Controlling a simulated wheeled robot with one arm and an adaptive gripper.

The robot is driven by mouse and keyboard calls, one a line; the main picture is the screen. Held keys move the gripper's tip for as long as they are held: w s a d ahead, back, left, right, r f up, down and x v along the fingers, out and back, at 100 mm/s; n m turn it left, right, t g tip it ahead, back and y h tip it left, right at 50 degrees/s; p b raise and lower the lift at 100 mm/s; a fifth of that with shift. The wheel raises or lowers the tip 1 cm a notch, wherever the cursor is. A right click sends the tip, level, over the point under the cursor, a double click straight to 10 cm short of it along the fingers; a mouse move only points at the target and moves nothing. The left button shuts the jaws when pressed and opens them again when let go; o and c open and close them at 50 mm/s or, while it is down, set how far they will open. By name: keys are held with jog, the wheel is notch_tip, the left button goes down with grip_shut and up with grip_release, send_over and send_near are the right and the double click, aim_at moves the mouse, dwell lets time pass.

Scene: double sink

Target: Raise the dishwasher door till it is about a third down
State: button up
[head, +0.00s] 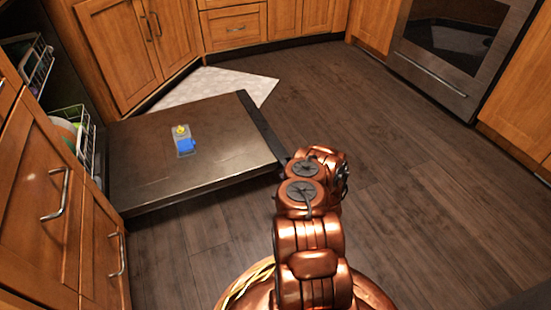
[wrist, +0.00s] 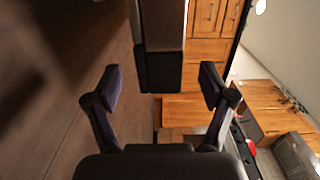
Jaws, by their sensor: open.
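The dishwasher door (head: 195,160) is folded down, lying about flat above the floor, with its inner face up. A small dispenser with blue and yellow parts (head: 184,142) is on that face. A dark strip runs along its free edge (head: 262,130). My gripper is at the near right corner of this edge in the head view, mostly hidden by my copper-coloured arm. In the wrist view, my gripper (wrist: 162,90) is open, its two dark fingers apart. The end of the door (wrist: 158,70) shows between and beyond the fingers. I cannot tell whether they touch it.
Dish racks (head: 78,135) show inside the dishwasher at left. Wooden cabinets (head: 125,50) stand behind the door, with a pale mat (head: 215,85) on the floor. An oven (head: 462,50) is at the upper right. The dark wooden floor (head: 400,150) at right is clear.

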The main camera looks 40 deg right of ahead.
aim_at(278, 158)
jog(key=b+x, duration=0.1)
jog(key=x, duration=0.2)
jog(key=b+x, duration=0.2)
jog(key=shift+w+d+f, duration=0.2)
jog(key=shift+d, duration=0.3)
jog(key=shift+b+x, duration=0.55)
jog(key=shift+x, duration=0.35)
jog(key=shift+r, duration=0.1)
jog(key=shift+r, duration=0.1)
grip_shut()
